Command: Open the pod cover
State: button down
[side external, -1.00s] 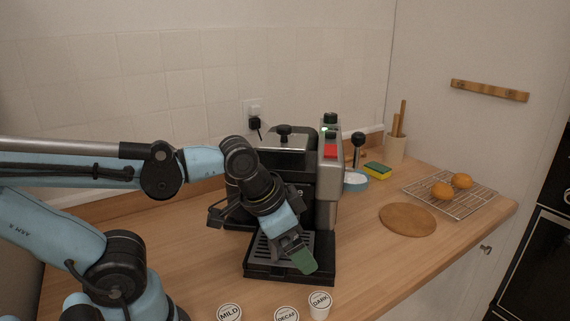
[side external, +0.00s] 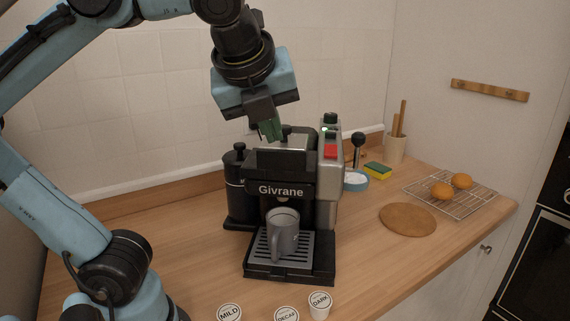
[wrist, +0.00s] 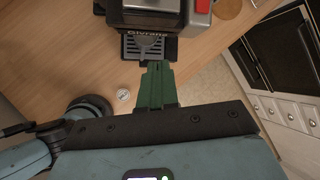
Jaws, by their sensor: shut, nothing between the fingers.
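The black coffee machine (side external: 281,191), marked Givrane, stands on the wooden counter. On its top is a silver cover (side external: 297,142) with a black knob (side external: 287,131); the cover lies flat and looks closed. My gripper (side external: 274,136) points down over the top of the machine, its green fingers shut and empty. In the side view the fingers overlap the cover left of the knob; I cannot tell if they touch. The wrist view shows the shut fingers (wrist: 157,66) and the machine (wrist: 152,12) beyond them. A grey mug (side external: 283,233) stands on the drip tray (side external: 257,258).
Pods labelled MILD (side external: 229,312), DECAF (side external: 286,315) and DARK (side external: 320,304) stand at the front. A black canister (side external: 236,182) stands left of the machine. A sponge (side external: 377,171), round board (side external: 407,219) and rack (side external: 468,203) lie to the right.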

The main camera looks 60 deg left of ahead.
notch_tip(320, 180, up, 5)
jog(key=s+a+m, duration=0.2)
jog(key=m, duration=0.3)
jog(key=y, duration=0.1)
send_near(285, 141)
notch_tip(285, 141, down, 3)
jog(key=a, duration=0.2)
jog(key=shift+w+a, duration=0.2)
jog(key=shift+w, duration=0.55)
jog(key=w+a, duration=0.2)
jog(key=a, duration=0.1)
jog(key=w+a, duration=0.3)
jog(key=shift+w+a, duration=0.15)
